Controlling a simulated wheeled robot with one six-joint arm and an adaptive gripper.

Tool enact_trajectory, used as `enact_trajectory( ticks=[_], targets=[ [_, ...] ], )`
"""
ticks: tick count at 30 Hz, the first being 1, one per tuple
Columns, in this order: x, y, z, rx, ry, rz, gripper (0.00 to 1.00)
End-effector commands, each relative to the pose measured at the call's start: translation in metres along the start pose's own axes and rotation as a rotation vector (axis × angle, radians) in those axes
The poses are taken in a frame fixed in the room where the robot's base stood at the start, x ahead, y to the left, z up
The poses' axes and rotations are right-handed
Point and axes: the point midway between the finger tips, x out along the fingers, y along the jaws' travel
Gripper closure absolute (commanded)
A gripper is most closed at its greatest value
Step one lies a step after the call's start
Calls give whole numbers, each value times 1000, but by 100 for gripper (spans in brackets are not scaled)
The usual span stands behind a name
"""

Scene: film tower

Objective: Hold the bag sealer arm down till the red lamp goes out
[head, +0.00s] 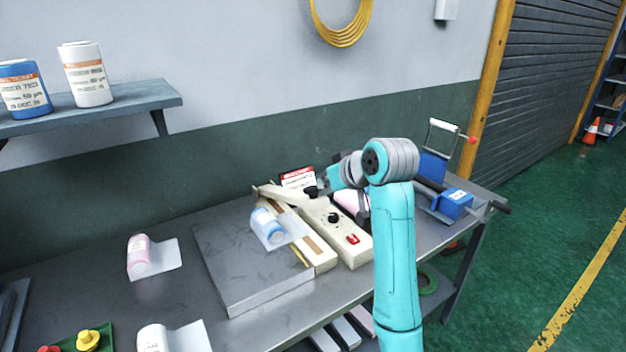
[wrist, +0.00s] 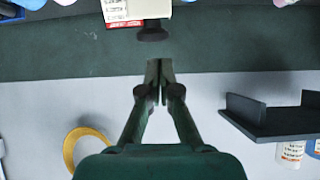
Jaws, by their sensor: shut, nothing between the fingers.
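The bag sealer (head: 322,232) is a long cream unit on the bench with a black dial and a red lamp or switch (head: 352,239) on top; whether it is lit is hard to tell. Its cream arm (head: 284,196) stands above the body, with a black knob at its end (head: 311,192). A pouch with a blue-labelled roll (head: 267,224) lies at the sealer's left side. My gripper (head: 323,187) is shut and empty beside the knob. In the wrist view my fingertips (wrist: 160,65) point at the black knob (wrist: 152,31), with a small gap showing.
A red-and-white card (head: 298,178) stands behind the sealer. A grey plate (head: 225,265) lies left of it. A blue device (head: 455,204) sits at the right end. A wall shelf (head: 130,103) holds tubs.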

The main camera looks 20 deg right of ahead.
Motion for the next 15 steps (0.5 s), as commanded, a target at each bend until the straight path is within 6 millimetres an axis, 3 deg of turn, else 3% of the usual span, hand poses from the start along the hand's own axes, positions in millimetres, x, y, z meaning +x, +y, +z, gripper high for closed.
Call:
enact_trajectory(
  ticks=[1, 6, 15],
  targets=[
    [-9, 2, -14, -10, -2, -1, 100],
    [-28, 3, -42, -35, -20, -10, 100],
    [-39, 3, -54, -48, -31, -15, 100]
  ],
)
